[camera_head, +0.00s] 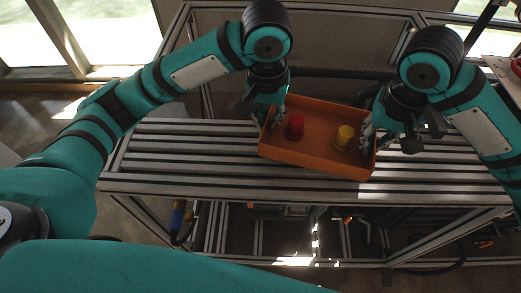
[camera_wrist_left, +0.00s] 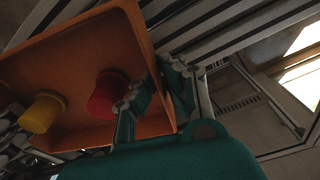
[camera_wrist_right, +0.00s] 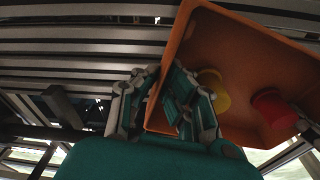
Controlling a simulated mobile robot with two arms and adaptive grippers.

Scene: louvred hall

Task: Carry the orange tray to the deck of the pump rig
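The orange tray (camera_head: 309,157) is over the slatted bench in the head view, with a red cup-like piece (camera_head: 295,126) and a yellow one (camera_head: 344,137) inside. My left gripper (camera_head: 273,117) is at its left end, and in the left wrist view its fingers (camera_wrist_left: 158,103) straddle the tray wall and appear closed on it. My right gripper (camera_head: 371,136) is at the right end, and in the right wrist view its fingers (camera_wrist_right: 160,100) straddle the wall likewise. I cannot tell whether the tray touches the slats. The pump rig is not clearly identifiable.
The slatted bench (camera_head: 190,150) has bare room left of the tray. A pale surface (camera_head: 502,76) with a red part (camera_head: 517,67) shows at the far right edge.

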